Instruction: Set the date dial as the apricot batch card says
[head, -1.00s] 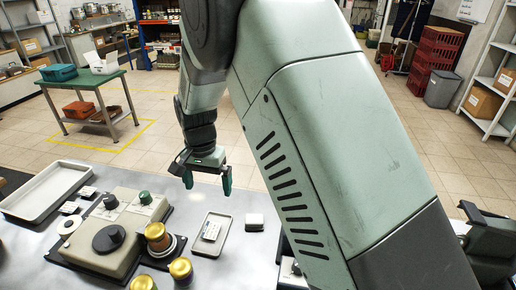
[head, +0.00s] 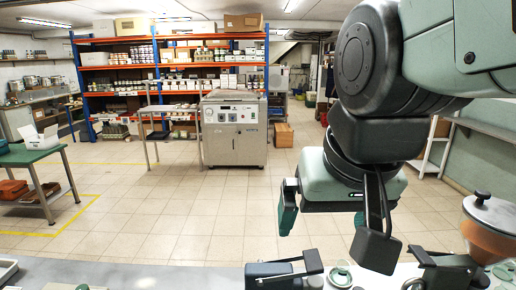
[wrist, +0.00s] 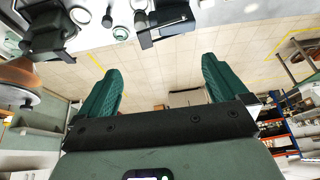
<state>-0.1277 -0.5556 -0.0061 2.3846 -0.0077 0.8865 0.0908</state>
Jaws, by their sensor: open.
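My gripper (head: 323,218) is open and empty, raised above the far edge of the bench in the head view. Its two green fingers are spread apart in the wrist view (wrist: 162,72), with only floor between them. The date dial and the apricot batch card are not seen in either view now. The earlier head view shows a beige device with a dark round dial on the bench, and a pale card-like item on a small tray.
Along the bench edge are dark clamp-like devices (head: 284,270), a green-and-white round piece (head: 340,276) and a terracotta hopper (head: 490,232). A green table (head: 35,155), a steel cabinet (head: 234,130) and orange shelving (head: 170,65) stand beyond open tiled floor.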

